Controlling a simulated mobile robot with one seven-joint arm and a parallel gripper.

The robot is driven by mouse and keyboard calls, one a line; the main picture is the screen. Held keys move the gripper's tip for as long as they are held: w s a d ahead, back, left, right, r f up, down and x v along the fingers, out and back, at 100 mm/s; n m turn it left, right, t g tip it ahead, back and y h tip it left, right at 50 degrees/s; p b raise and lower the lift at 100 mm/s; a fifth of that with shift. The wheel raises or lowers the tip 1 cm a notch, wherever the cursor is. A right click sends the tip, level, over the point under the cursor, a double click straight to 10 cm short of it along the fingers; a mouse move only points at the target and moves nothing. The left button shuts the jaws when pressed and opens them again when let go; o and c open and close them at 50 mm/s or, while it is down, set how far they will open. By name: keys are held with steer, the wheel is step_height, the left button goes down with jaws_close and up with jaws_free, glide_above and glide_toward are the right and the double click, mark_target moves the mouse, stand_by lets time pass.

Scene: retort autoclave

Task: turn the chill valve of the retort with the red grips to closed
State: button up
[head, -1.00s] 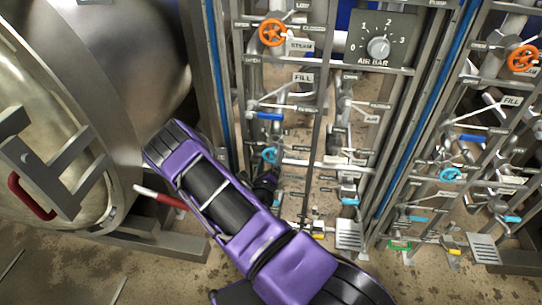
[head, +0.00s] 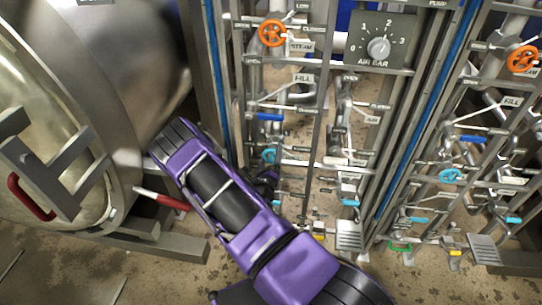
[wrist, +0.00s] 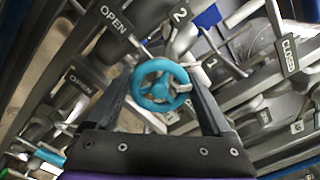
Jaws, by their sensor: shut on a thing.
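The teal chill handwheel (wrist: 159,89) is in the middle of the wrist view, with a light grey tab on its right side. It also shows in the head view (head: 269,156), just beyond my gripper. My gripper (wrist: 161,82) has one finger on each side of the wheel and is shut on it. An OPEN plate (wrist: 115,20) is at upper left of the wheel and a CLOSED plate (wrist: 290,54) is at right. The retort (head: 60,110) at left has a red grip (head: 30,198) on its door. My arm hides part of the pipework.
A red-and-white lever (head: 160,198) sticks out close to my arm. An orange wheel (head: 272,33), a blue handle (head: 270,117) and the air bar dial (head: 378,48) are on the same rack. A similar rack with another teal wheel (head: 451,175) stands at right.

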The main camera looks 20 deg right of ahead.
steer(key=shift+m, duration=0.4)
steer(key=m+p, duration=0.2)
steer(key=m, duration=0.3)
steer(key=shift+s+d+r, duration=0.1)
steer(key=shift+d, duration=0.05)
steer(key=m+p, duration=0.1)
steer(key=m, duration=0.5)
steer(key=shift+d, duration=0.1)
steer(key=shift+s, duration=0.1)
stand_by(0.3)
steer(key=o, duration=1.1)
steer(key=shift+o, duration=0.2)
steer(key=v, duration=1.7)
steer(key=shift+p, duration=0.3)
steer(key=shift+s, duration=0.1)
